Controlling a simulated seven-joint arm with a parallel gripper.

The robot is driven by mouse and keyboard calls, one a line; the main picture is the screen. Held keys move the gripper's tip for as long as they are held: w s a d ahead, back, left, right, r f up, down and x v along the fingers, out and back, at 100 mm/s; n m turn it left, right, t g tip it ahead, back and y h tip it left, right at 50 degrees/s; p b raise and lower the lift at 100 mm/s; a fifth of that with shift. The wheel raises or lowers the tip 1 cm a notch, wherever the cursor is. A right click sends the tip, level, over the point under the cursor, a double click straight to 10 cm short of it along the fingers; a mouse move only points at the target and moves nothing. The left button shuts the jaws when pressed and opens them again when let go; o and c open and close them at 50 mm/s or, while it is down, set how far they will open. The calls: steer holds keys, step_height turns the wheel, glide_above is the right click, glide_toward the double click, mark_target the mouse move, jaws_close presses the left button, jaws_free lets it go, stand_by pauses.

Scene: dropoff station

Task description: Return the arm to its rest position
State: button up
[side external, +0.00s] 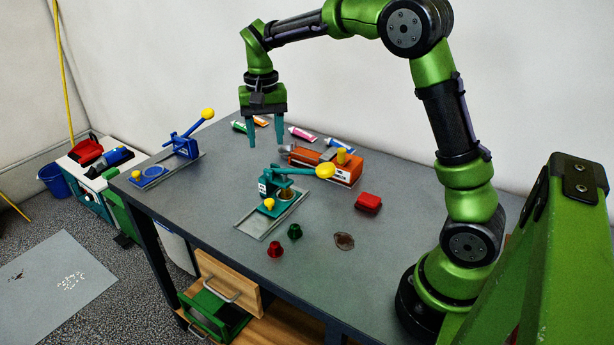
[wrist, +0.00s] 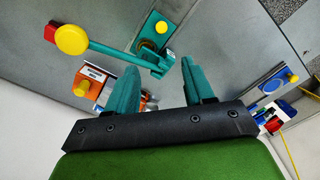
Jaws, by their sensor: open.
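My gripper (side external: 265,144) hangs above the back part of the grey table (side external: 215,220), pointing down, with its two teal fingers apart. In the wrist view the fingers (wrist: 158,85) are spread with nothing between them. My green arm arches high over the table from its base at the right. The gripper is behind and above a teal lever press (side external: 283,195) with a yellow knob, and apart from it.
A blue lever press (side external: 184,146) stands at the left end. An orange machine (side external: 325,168), a red box (side external: 368,202), a red knob-like piece (side external: 274,250), a green one (side external: 294,231) and several tubes (side external: 302,134) lie on the table. Below, a green drawer (side external: 215,312) is open.

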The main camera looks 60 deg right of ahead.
steer(key=s+a+r+n+t+y, duration=0.1)
steer(key=s+a+r+n+t, duration=0.1)
steer(key=s, duration=0.8)
steer(key=s+a+r+n+t+y, duration=0.1)
steer(key=s+a+t, duration=0.4)
steer(key=s, duration=0.6)
steer(key=shift+a+r+n, duration=0.8)
steer(key=shift+r+n, duration=0.1)
steer(key=shift+n, duration=0.1)
